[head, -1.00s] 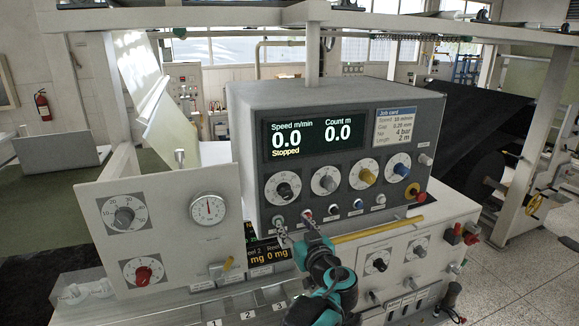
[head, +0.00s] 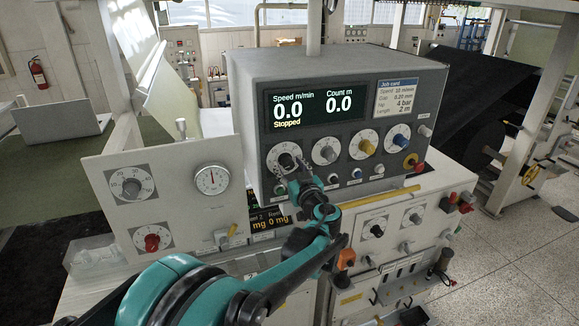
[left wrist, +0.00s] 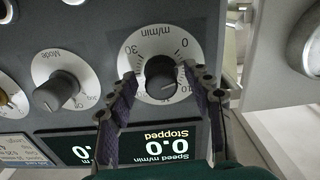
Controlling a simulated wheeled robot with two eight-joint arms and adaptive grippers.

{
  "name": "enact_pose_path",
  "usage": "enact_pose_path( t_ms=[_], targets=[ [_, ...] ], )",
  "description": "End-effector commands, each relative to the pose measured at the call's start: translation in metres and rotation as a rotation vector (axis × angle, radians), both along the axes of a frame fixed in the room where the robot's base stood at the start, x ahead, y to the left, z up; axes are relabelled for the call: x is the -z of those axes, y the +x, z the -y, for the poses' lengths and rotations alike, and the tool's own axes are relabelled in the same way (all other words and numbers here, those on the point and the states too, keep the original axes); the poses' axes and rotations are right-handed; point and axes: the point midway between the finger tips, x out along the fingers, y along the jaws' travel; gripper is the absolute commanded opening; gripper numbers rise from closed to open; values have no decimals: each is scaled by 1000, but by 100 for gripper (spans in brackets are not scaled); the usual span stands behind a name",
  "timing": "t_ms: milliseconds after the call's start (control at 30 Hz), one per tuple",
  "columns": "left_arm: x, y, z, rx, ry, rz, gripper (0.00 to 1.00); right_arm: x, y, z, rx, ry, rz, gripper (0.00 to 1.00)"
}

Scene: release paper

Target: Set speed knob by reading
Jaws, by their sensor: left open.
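The speed knob (head: 287,160) is a black knob on a white m/min dial, leftmost in the console's knob row. It shows upside down in the left wrist view (left wrist: 161,76). My left gripper (head: 296,169) is open at this dial. In the wrist view its two fingers (left wrist: 160,79) stand on either side of the knob, with small gaps. The display (head: 314,106) reads speed 0.0 m/min, count 0.0 m, Stopped. The job card (head: 396,98) at its right lists a speed that looks like 10 m/min. My right gripper is not in view.
Right of the speed dial are a grey mode knob (head: 327,151), a yellow knob (head: 367,146) and a blue knob (head: 400,140). Small buttons (head: 333,178) sit below them. A panel with a gauge (head: 210,179) and a red knob (head: 152,242) stands at left.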

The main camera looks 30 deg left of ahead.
Motion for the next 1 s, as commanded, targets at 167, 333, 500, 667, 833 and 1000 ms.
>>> enact_pose_path(
  t_ms=[167, 333, 500, 667, 833, 1000],
  targets=[
    [0, 0, 0, 0, 0, 0, 27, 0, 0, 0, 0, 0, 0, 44],
    [0, 0, 0, -1, 0, 0, 1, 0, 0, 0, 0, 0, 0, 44],
    [0, 0, 0, -1, 4, -5, 1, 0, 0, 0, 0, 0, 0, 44],
    [0, 0, 0, -1, 30, -35, 1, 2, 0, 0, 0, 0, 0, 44],
    [1, -1, 0, 0, 90, -106, 1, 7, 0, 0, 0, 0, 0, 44],
    [1, -1, 0, 0, 181, -212, 1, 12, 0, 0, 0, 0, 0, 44]
  ],
)
